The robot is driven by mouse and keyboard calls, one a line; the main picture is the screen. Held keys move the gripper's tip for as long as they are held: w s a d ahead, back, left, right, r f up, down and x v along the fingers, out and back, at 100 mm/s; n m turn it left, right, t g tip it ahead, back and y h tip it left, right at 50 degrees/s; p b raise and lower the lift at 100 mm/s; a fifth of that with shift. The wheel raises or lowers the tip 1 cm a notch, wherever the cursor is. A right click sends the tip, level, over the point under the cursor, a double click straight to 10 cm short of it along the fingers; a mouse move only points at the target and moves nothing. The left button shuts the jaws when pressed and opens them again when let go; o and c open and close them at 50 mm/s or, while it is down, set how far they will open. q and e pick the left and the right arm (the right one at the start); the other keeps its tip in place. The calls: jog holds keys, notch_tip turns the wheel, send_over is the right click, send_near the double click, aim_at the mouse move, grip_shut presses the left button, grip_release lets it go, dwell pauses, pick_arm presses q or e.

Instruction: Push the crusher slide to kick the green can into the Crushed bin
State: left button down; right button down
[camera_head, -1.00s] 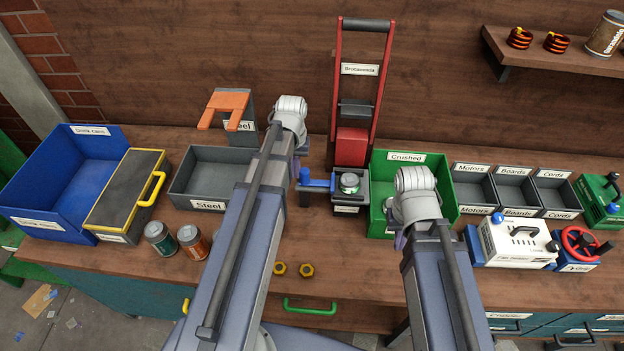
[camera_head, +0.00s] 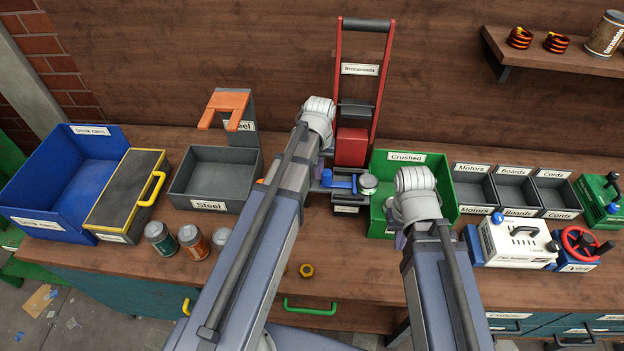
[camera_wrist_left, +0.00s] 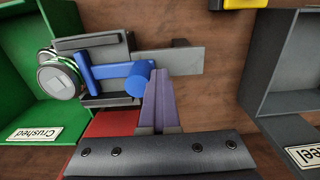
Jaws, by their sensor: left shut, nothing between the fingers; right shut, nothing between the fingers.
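The blue crusher slide (camera_head: 342,182) lies across the grey crusher base (camera_head: 345,198), its knob (camera_wrist_left: 138,81) at the end away from the green can. The green can (camera_head: 369,183) is at the slide's far end, beside the near-left wall of the green Crushed bin (camera_head: 405,157). In the left wrist view the can (camera_wrist_left: 57,79) lies past the base, over the bin's edge. My left gripper (camera_wrist_left: 160,100) is shut and empty, its purple fingers against or very near the knob. My right gripper (camera_head: 400,241) is shut at the Crushed bin's front, mostly hidden by its arm.
The red crusher frame (camera_head: 351,146) stands behind the base. The grey Steel bin (camera_head: 207,204) and blue drink cans bin (camera_head: 42,205) are to the left. Several loose cans, including a teal one (camera_head: 160,237), stand at the front left. Small Motors, Boards and Cords bins are right.

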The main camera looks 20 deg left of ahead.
pick_arm(q)
jog(key=shift+w+d, duration=0.25)
jog(key=shift+d, duration=0.7)
jog(key=s+a, duration=0.2)
jog(key=a, duration=0.7)
jog(key=shift+s+a, duration=0.25)
jog(key=shift+a, duration=0.15)
notch_tip(320, 180, up, 8)
jog(key=p, duration=0.8)
